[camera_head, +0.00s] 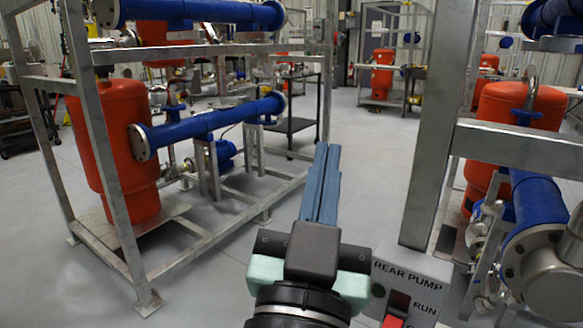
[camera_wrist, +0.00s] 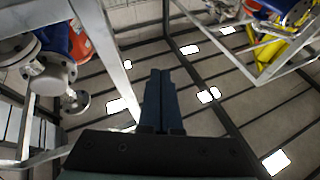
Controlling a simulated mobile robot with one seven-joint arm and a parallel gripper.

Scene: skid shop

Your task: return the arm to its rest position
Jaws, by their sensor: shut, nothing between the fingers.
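My gripper (camera_head: 326,150) reaches forward from the bottom middle of the head view. Its two blue-grey fingers lie together, with nothing between them. In the wrist view the gripper (camera_wrist: 160,75) also shows its fingers side by side and shut. A grey control box (camera_head: 412,270) labelled REAR PUMP, with a red switch (camera_head: 398,303) marked RUN, stands just right of my gripper. My gripper appears apart from the box. The lower part of the box and switch is cut off by the frame edge.
A steel skid frame (camera_head: 135,262) with a red tank (camera_head: 112,150) and blue pipe (camera_head: 215,120) stands left. A steel post (camera_head: 437,120) rises close on the right, beside another red tank (camera_head: 515,108) and a blue flanged pipe (camera_head: 535,205). The floor aisle (camera_head: 365,140) ahead is clear.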

